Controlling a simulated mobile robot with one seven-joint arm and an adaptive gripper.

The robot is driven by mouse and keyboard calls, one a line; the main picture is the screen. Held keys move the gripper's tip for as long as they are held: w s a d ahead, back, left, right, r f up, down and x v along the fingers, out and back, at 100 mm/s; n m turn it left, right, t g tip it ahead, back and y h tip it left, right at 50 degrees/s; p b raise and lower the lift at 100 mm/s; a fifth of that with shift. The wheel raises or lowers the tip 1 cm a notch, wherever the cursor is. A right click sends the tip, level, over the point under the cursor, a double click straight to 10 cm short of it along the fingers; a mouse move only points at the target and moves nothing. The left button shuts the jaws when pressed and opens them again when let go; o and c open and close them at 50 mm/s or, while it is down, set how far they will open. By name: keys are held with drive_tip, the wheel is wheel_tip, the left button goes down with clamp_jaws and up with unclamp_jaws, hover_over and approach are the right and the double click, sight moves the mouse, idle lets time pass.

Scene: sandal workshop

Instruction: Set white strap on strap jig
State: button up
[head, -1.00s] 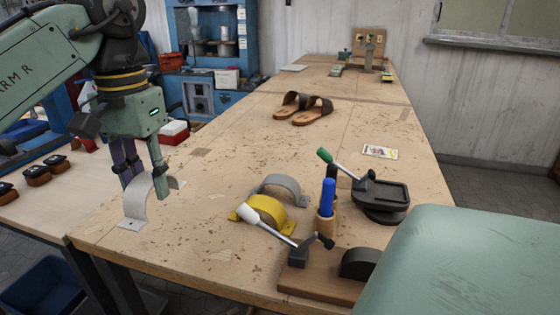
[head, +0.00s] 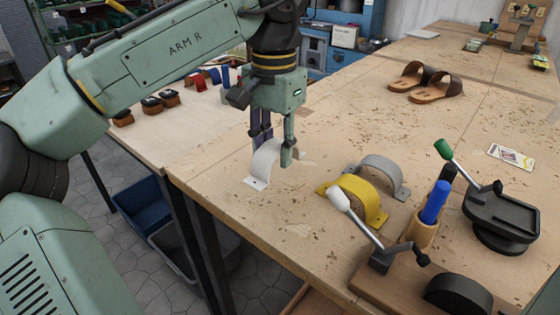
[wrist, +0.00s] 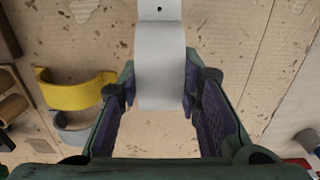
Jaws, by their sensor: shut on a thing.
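The white strap (head: 264,160) is an arched band with flat, holed end tabs. It is at the near left part of the workbench, arch up. My gripper (head: 277,152) points down and is shut on it, one finger on each side. In the wrist view the white strap (wrist: 160,62) runs up between the fingers (wrist: 160,98). I cannot tell whether its feet touch the bench. What looks like the strap jig is a wooden base (head: 385,287) at the near right, with a black half-round form (head: 458,295) and a white-handled lever clamp (head: 365,222).
A yellow strap (head: 360,196) and a grey strap (head: 384,172) stand between my gripper and the jig. A cup with a blue-handled tool (head: 434,203) and a black green-handled press (head: 502,210) are beside the jig. Brown sandals (head: 435,85) lie farther back.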

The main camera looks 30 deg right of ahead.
sight(275, 146)
drive_tip(key=shift+f, duration=2.15)
drive_tip(key=shift+f, duration=0.2)
drive_tip(key=o, duration=0.9)
wheel_tip(275, 146, up, 12)
drive_tip(key=shift+r, duration=0.25)
